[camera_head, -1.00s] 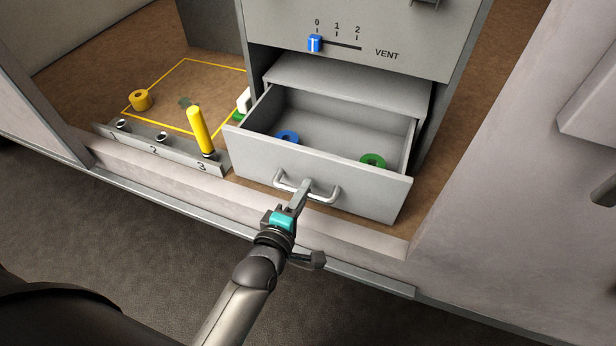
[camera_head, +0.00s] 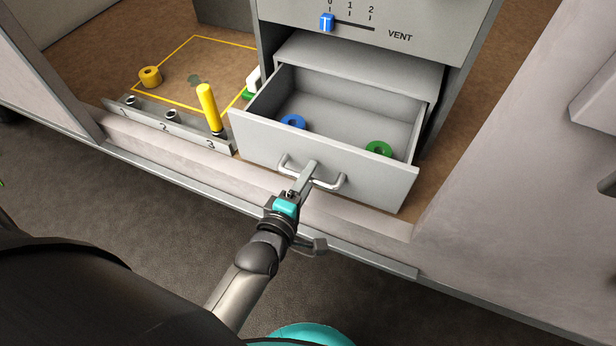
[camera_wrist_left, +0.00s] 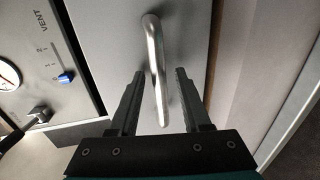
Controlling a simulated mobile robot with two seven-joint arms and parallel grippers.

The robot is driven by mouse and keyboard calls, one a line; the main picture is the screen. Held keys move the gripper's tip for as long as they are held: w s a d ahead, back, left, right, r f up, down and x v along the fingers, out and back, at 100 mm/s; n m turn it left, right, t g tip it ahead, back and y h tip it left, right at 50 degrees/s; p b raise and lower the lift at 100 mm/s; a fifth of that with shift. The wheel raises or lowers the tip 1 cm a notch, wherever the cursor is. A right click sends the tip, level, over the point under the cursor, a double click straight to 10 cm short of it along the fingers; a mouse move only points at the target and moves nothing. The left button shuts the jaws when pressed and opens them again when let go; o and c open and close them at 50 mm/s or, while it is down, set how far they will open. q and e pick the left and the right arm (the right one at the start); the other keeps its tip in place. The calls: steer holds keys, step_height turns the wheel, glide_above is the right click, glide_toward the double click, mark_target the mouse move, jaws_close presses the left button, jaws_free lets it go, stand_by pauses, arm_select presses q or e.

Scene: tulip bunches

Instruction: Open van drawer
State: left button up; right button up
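The grey van drawer (camera_head: 330,167) stands pulled out below the vent panel, with its inside showing. A blue ring (camera_head: 293,121) and a green ring (camera_head: 378,149) lie in it. Its metal bar handle (camera_head: 331,186) is on the front face and also shows in the left wrist view (camera_wrist_left: 153,45). My left gripper (camera_head: 310,170) is at the handle. In the left wrist view its two fingers (camera_wrist_left: 160,74) stand apart on either side of the bar, with visible gaps. My right gripper is not in view.
A vent panel with a blue slider (camera_head: 327,22) is above the drawer. To the left are a numbered rail (camera_head: 170,127), a yellow peg (camera_head: 209,107) and a yellow ring (camera_head: 150,77) on the brown floor. A pale sill runs below the drawer front.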

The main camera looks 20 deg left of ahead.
arm_select(q)
steer(key=p+v, duration=0.4)
steer(key=v, duration=1.1)
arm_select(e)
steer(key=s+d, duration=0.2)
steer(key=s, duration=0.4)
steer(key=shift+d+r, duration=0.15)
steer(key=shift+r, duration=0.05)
arm_select(q)
steer(key=shift+s+f, duration=0.1)
